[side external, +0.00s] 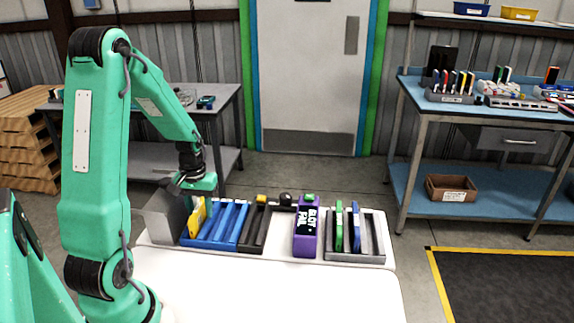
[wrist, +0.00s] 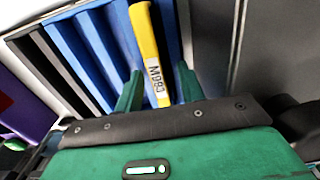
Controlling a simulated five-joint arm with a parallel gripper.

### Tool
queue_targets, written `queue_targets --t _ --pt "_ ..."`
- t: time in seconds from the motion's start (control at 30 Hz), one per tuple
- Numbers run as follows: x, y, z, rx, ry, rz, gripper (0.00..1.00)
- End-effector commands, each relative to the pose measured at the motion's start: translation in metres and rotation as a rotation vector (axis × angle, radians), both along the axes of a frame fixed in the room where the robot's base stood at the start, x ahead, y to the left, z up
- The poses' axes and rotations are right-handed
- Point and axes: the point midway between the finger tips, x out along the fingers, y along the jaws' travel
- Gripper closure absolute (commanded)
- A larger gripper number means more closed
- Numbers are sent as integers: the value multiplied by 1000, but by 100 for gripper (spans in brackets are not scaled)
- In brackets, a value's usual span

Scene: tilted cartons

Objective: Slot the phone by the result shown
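A yellow phone (side external: 196,218) stands in the leftmost slot of the blue rack (side external: 222,241). In the wrist view the yellow phone (wrist: 147,42) has a white label that appears to read M983. My gripper (side external: 203,196) is at the phone's top. In the wrist view its green fingers (wrist: 158,88) are spread on either side of the phone, with gaps showing. A purple tester (side external: 306,240) has a dark screen whose white text appears to read SLOT FAIL. A black rack (side external: 252,246) stands between the blue rack and the tester. A grey rack (side external: 356,257) stands right of the tester.
A green phone (side external: 339,229) and a blue phone (side external: 355,227) stand in the grey rack. A grey panel (side external: 163,217) stands left of the blue rack. The front of the white table (side external: 270,293) is clear. Shelves with more racks are behind, out at the right.

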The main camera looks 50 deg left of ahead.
Motion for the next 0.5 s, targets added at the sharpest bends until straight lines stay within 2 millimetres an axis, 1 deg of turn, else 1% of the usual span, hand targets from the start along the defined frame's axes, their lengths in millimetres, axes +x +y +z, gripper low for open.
queue_targets --t 0.17,0.27,0.5 --pt "0 0 5 1 -1 0 61" --pt "1 0 12 2 -2 0 61" --pt "1 1 39 4 -4 0 61"
